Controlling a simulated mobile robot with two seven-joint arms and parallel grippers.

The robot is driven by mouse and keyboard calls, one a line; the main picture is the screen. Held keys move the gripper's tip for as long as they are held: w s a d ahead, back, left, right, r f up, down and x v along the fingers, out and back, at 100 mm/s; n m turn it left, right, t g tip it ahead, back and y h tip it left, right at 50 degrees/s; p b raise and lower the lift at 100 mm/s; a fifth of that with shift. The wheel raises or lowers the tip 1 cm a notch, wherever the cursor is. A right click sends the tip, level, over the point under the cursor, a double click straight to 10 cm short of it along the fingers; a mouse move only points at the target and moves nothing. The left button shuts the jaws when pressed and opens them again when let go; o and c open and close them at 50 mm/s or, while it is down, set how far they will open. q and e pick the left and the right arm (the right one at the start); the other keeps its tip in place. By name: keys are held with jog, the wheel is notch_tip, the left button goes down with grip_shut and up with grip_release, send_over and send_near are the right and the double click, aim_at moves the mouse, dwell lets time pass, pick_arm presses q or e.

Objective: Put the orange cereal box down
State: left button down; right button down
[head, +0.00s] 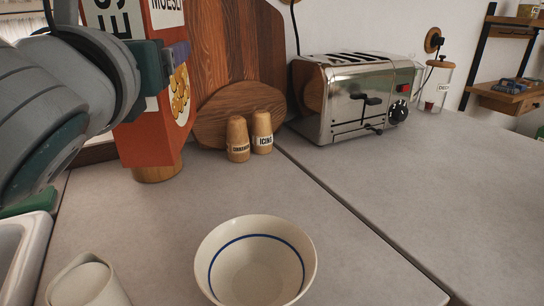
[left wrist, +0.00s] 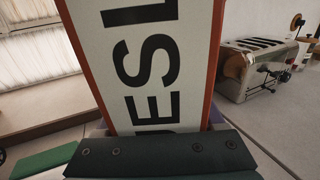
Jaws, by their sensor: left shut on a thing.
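The orange cereal box (head: 148,138) is upright at the upper left of the head view, with a "MUESLI" label. My left gripper (head: 168,66) is shut on it, with its fingers across the upper part of the box. In the left wrist view the box's lettered white panel (left wrist: 150,62) fills the middle, above the gripper's dark bar (left wrist: 160,155). The box's lower edge overlaps a round wooden item (head: 157,173) in the head view; I cannot tell whether they touch. My right gripper is not in view.
A white bowl (head: 256,285) with a blue ring stands front centre, and a pale cup (head: 88,283) front left. Two wooden shakers (head: 238,140) (head: 262,133) stand before a round wooden board (head: 212,112). A toaster (head: 345,97) is behind. The right counter (head: 440,180) is clear.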

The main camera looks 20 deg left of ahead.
pick_arm(q)
notch_tip(320, 180, down, 17)
jog(key=b, duration=0.8)
jog(key=shift+r, duration=0.15)
jog(key=shift+f+b, duration=0.2)
jog(key=shift+b, duration=0.15)
grip_release()
